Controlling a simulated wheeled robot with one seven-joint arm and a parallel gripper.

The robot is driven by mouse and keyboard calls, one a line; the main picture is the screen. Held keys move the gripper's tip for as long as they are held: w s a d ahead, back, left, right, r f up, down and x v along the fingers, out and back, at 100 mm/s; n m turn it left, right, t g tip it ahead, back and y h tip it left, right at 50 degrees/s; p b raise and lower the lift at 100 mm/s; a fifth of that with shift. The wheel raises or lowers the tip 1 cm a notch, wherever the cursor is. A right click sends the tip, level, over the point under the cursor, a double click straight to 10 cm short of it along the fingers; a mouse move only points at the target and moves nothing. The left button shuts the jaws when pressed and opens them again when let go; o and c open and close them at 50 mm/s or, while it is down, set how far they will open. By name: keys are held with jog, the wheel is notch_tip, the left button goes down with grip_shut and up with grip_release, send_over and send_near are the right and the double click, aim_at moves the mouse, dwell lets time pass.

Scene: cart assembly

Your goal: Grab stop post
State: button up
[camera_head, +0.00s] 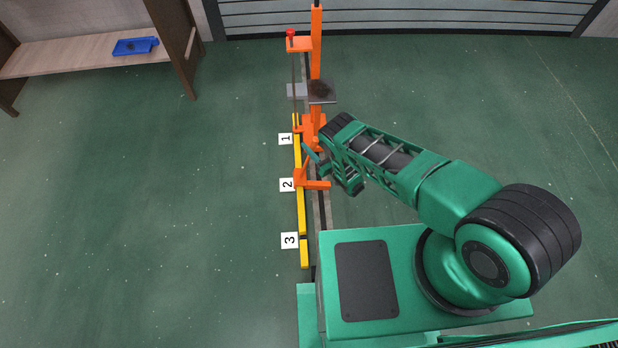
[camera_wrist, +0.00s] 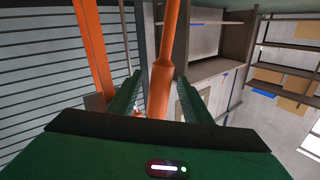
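In the wrist view an orange post (camera_wrist: 161,88) with a narrower upper rod stands between the two green fingers of my gripper (camera_wrist: 158,98). The fingers are apart, with gaps beside the post, and do not appear closed on it. In the head view my gripper (camera_head: 316,160) is low beside the yellow-marked rail, between labels 1 and 2. An orange bracket-like piece (camera_head: 316,185) is close to it by label 2. My arm and gripper partly hide the space there, so contact cannot be told.
A taller orange column (camera_head: 316,45) with a dark plate (camera_head: 321,91) stands farther along the rail (camera_head: 301,212); an orange upright (camera_wrist: 92,45) is left in the wrist view. A wooden shelf (camera_head: 90,54) holds a blue tray (camera_head: 135,46). The floor left of the rail is clear.

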grip_shut()
jog(key=shift+d, duration=0.1)
dwell(1.0)
